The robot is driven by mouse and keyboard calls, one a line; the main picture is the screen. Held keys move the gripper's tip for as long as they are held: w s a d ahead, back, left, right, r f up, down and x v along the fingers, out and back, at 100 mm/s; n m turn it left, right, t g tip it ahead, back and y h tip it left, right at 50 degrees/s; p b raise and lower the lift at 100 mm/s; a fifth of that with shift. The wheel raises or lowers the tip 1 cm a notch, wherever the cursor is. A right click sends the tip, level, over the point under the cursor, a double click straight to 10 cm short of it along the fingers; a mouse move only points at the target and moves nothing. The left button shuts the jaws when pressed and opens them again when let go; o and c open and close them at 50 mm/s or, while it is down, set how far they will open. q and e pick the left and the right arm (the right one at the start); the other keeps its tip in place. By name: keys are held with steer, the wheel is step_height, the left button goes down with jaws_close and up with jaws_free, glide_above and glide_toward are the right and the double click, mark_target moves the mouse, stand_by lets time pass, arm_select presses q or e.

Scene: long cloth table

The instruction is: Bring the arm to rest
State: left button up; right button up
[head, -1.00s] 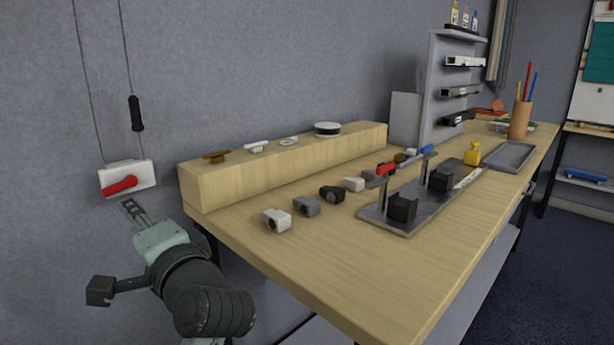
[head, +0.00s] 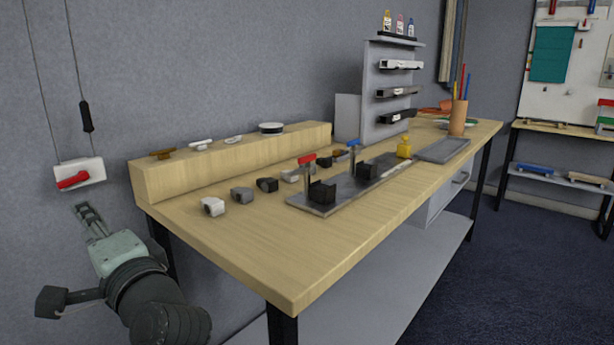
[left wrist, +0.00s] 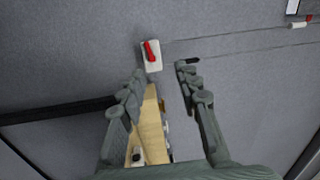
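My left gripper (head: 88,212) is below the white wall box with a red lever (head: 78,174), in front of the grey wall and left of the table. In the left wrist view the left gripper's fingers (left wrist: 160,76) are spread apart with nothing between their tips. The wall box (left wrist: 151,56) shows just beyond them there, apart from the fingers. My right gripper is in neither view.
The wooden table (head: 260,255) stands to the right of my left arm, its near left corner close by. It bears small clamps, a grey fixture plate (head: 318,208) and a raised ledge (head: 240,157). A black handle (head: 86,117) hangs on a cord above the wall box.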

arm_select(q)
steer(key=s+a+r+m+t+y, duration=0.1)
steer(key=a+r+m+t+y, duration=0.15)
steer(key=a+r, duration=0.3)
steer(key=w+a+f+m+g+h, duration=0.1)
steer(key=w+a+f+h, duration=0.1)
steer(key=f, duration=0.9)
steer(key=w+a+f+m+g+h, duration=0.1)
steer(key=a+f+g+h, duration=0.15)
steer(key=f, duration=0.85)
steer(key=w+a+f+h, duration=0.2)
steer(key=f+h, duration=0.1)
steer(key=f, duration=0.8)
steer(key=s+a+f+n+g+h, duration=0.2)
steer(key=s+a+f+n+g, duration=0.15)
steer(key=s+f, duration=1.05)
steer(key=s+a+f+n+g+h, duration=0.4)
steer(key=s+f, duration=0.6)
steer(key=f, duration=0.8)
steer(key=s+d+f+n+h, duration=0.1)
steer(key=d+f, duration=0.2)
steer(key=d, duration=0.8)
steer(key=s+d+f+g+h, duration=0.1)
steer(key=d+f, duration=0.2)
steer(key=d, duration=0.8)
steer(key=shift+s+d+n+h, duration=0.3)
steer(key=shift+d+n+h, duration=0.05)
steer(key=shift+n+h, duration=0.05)
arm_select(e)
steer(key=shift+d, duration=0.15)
